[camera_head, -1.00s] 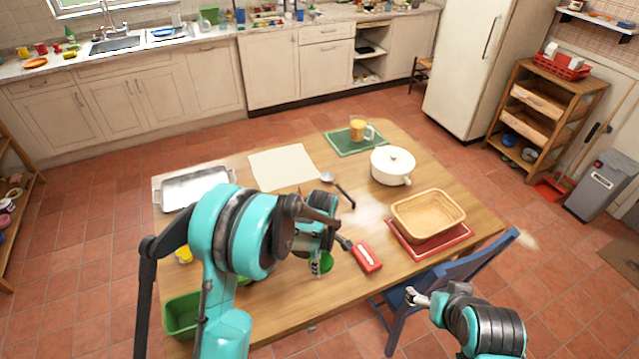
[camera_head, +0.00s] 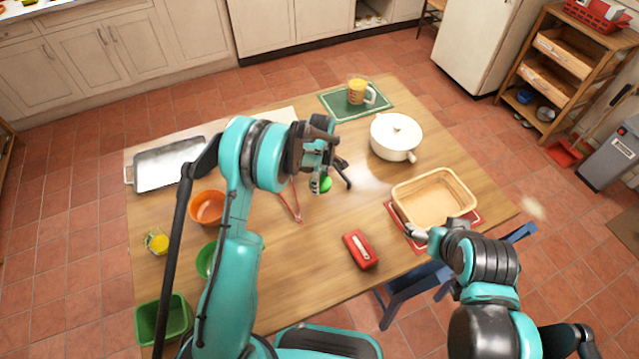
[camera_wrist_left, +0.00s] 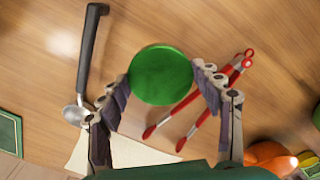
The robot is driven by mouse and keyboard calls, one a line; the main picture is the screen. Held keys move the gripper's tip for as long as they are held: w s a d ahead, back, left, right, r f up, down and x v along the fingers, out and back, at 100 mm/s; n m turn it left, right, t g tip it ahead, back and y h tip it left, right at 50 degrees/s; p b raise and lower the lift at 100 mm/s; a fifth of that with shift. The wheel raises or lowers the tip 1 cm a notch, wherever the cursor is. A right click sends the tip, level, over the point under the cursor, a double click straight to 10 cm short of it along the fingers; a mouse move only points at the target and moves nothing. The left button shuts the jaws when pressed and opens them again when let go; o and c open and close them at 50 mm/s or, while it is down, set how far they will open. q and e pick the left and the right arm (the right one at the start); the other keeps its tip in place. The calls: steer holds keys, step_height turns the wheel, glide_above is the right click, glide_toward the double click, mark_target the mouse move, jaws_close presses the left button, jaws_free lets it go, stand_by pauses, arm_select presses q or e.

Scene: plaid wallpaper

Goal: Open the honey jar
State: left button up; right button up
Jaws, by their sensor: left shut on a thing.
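My left gripper (camera_head: 321,181) is shut on a green round lid (camera_head: 327,184) above the middle of the table. In the left wrist view the lid (camera_wrist_left: 160,75) faces the camera, with the dark fingers on its two sides. What is under the lid is hidden, so I cannot tell whether a jar hangs below it. A small yellow jar-like thing (camera_head: 156,242) stands at the table's left; I cannot tell whether it is the honey jar. My right gripper (camera_head: 416,235) is beside the wicker basket (camera_head: 465,196); its opening is unclear.
Red tongs (camera_head: 291,203) and a ladle (camera_wrist_left: 87,55) lie near the left gripper.

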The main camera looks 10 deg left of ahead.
arm_select(q)
steer(key=shift+w+a+f, duration=0.15)
steer(key=shift+w+f, duration=0.3)
steer(key=shift+w, duration=0.2)
steer(key=shift+w+a+f, duration=0.15)
steer(key=shift+w+f, duration=0.25)
steer(key=shift+w, duration=0.2)
steer(key=shift+f+b, duration=0.65)
steer(key=shift+f, duration=1.35)
steer(key=shift+f, duration=0.1)
steer(key=o, duration=1.3)
